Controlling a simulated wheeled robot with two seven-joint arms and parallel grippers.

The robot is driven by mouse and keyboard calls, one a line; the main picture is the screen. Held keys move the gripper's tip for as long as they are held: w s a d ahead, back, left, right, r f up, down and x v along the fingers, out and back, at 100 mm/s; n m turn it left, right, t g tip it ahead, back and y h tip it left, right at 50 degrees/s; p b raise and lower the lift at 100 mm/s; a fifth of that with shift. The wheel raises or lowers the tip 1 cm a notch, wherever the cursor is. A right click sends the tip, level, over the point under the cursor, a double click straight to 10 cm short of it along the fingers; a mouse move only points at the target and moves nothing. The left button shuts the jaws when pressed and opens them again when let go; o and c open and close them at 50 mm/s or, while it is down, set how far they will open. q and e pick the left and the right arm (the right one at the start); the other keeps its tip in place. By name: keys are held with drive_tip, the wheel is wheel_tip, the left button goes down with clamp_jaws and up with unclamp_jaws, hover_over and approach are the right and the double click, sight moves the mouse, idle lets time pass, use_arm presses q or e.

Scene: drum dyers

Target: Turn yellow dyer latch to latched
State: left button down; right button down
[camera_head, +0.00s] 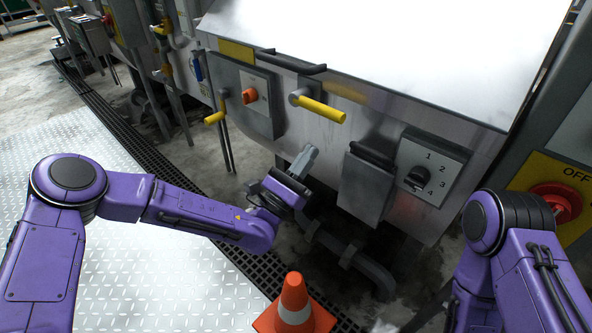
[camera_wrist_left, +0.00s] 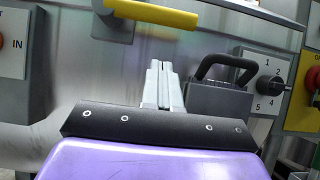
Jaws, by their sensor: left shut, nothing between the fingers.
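A yellow handle (camera_head: 323,109) on a round grey pivot, which looks like the latch, sits on the steel dyer front (camera_head: 350,130). It points to the right and slightly down. It also shows at the top of the left wrist view as a yellow bar (camera_wrist_left: 150,14). My left gripper (camera_head: 308,155) is shut and empty, below the handle and apart from it. Its closed fingers (camera_wrist_left: 160,72) point up toward the panel in the left wrist view. My right arm is at the right edge; its gripper does not show clearly.
A black handle (camera_head: 375,154) on a grey box (camera_head: 364,188) and a numbered dial (camera_head: 418,178) are right of my left gripper. An orange switch (camera_head: 250,96) and a smaller yellow handle (camera_head: 215,117) are left. An orange cone (camera_head: 294,300) stands on the floor below.

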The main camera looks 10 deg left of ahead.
sight(321, 106)
use_arm(q)
wheel_tip(321, 106, up, 5)
drive_tip(key=w+d+p, duration=0.1)
drive_tip(key=w, duration=0.1)
drive_tip(key=shift+d+r+p, duration=0.15)
drive_tip(key=shift+d+p, duration=0.15)
drive_tip(key=shift+d, duration=0.1)
drive_tip(key=shift+d+r+n+t+y, duration=0.1)
drive_tip(key=shift+r+n+t+y, duration=0.25)
drive_tip(key=shift+n, duration=0.25)
